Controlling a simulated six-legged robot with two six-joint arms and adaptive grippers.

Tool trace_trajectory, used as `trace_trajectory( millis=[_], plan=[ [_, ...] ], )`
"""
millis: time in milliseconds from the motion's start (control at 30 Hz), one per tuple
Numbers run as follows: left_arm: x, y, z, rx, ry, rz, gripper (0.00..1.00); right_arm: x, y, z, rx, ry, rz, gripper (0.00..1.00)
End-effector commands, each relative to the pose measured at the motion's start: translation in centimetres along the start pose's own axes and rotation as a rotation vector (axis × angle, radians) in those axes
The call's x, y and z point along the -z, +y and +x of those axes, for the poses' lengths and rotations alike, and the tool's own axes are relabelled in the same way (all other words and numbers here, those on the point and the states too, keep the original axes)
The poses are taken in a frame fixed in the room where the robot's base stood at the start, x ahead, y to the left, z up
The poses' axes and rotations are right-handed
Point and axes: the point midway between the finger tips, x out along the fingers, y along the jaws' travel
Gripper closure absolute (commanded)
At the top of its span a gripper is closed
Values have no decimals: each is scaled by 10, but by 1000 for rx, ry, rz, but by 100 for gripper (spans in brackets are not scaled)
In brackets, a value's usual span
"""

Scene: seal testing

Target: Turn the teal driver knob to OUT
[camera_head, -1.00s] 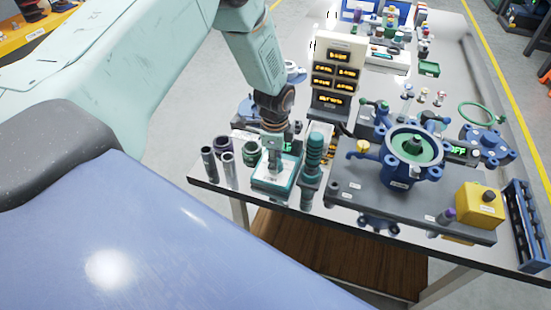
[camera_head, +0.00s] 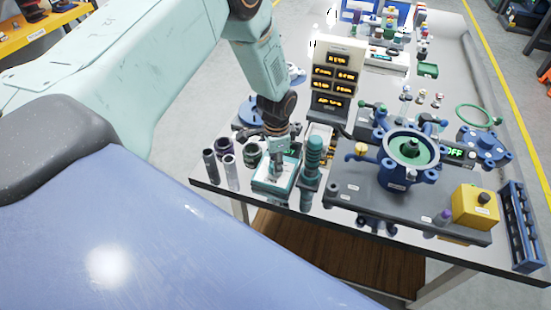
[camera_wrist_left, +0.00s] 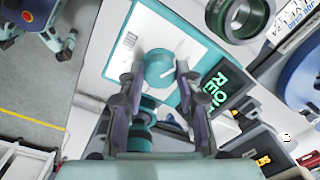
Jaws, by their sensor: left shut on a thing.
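The teal driver knob (camera_wrist_left: 160,66) is a round teal cap with a white pointer line. It stands on the white top face of a teal-edged driver box (camera_wrist_left: 195,30). In the wrist view my left gripper (camera_wrist_left: 157,80) has one finger on each side of the knob and is shut on it. The pointer line slants toward the right finger. In the head view my left gripper (camera_head: 278,163) comes down on the driver box (camera_head: 288,186) at the table's front edge, and hides most of the knob. My right gripper is not in view.
A teal cylinder (camera_head: 313,160) stands close right of the box. Dark cylinders (camera_head: 209,166) stand to its left. A display tower (camera_head: 337,80) with orange readouts rises behind. A blue flanged housing (camera_head: 398,170) is on the grey plate at right. A green-lettered display (camera_wrist_left: 218,90) adjoins the box.

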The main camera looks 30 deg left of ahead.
Motion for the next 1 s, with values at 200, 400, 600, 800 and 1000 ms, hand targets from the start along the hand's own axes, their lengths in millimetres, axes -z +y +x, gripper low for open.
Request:
trace_trajectory(
  millis=[200, 400, 600, 800, 1000],
  plan=[
    [0, 1, 0, -2, -8, -132, 97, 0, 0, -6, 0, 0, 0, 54],
    [0, 0, 0, -1, -10, -206, 97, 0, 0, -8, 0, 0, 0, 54],
    [0, 0, 0, -1, -12, -236, 97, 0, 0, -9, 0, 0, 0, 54],
    [0, 0, 0, -1, -12, -241, 97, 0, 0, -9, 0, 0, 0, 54],
    [0, 0, 0, -1, -11, -241, 65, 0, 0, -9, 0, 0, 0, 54]
  ],
)
